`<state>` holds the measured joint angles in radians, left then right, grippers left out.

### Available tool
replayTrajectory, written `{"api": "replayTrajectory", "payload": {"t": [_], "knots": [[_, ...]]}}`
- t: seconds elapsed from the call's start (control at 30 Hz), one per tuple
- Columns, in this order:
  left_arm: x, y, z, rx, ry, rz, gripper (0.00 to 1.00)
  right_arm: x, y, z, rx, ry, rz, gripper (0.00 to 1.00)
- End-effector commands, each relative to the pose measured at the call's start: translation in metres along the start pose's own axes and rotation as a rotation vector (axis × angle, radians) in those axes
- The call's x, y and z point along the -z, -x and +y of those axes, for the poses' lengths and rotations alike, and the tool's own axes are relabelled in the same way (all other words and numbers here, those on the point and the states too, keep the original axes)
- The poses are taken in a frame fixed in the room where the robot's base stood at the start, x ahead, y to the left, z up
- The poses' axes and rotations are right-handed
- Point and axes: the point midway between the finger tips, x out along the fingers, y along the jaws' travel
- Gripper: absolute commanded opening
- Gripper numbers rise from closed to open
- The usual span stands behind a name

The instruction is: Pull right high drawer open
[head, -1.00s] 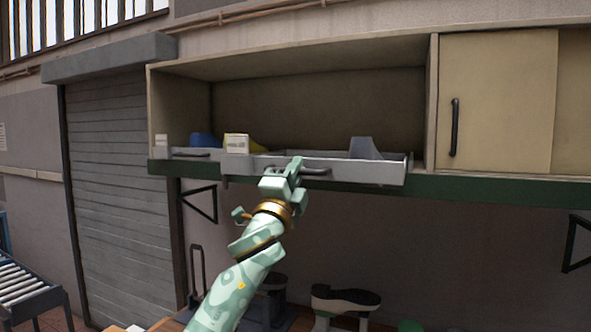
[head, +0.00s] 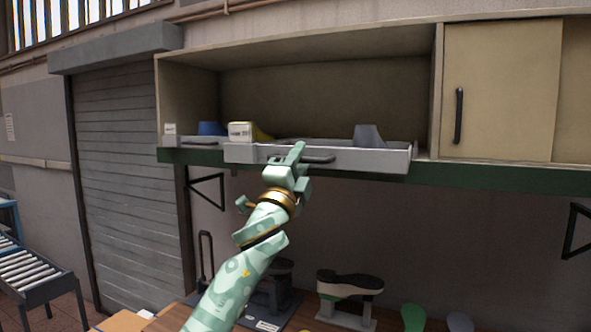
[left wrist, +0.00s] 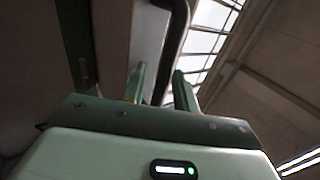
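The right high drawer (head: 375,160) is a shallow grey tray under the open cupboard. It stands out past the green shelf edge. Its dark bar handle (head: 322,159) is on its front. My left gripper (head: 298,152) is at the left part of this handle, in front of the drawer. In the left wrist view, the fingers (left wrist: 160,80) stand apart, with the dark handle (left wrist: 177,35) running up between and beyond them. A gap shows beside the left finger, and a firm grip is not visible. My right gripper is out of view.
A grey wedge (head: 368,135) is in the right drawer. A white box (head: 241,131) and a blue item (head: 211,128) are at the left, by a second drawer (head: 190,141). A sliding cupboard door (head: 505,90) is at right. Shoe lasts (head: 350,290) stand on a bench below.

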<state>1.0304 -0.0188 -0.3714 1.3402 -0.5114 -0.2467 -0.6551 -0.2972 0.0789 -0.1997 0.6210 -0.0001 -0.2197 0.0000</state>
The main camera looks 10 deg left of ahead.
Motion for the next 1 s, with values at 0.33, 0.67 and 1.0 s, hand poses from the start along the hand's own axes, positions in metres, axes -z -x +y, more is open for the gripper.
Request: {"api": "replayTrajectory", "payload": {"t": [0.33, 0.67, 1.0], "knots": [[0.0, 0.063, 0.004, -0.002, -0.001, 0.002, 0.29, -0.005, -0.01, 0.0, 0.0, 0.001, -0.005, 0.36], [0.0, 0.143, 0.004, -0.004, 0.001, 0.001, 0.29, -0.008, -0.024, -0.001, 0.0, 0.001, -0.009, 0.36], [0.0, 0.163, 0.001, -0.002, 0.0, 0.0, 0.29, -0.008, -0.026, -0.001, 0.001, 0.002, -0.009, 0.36]]}}
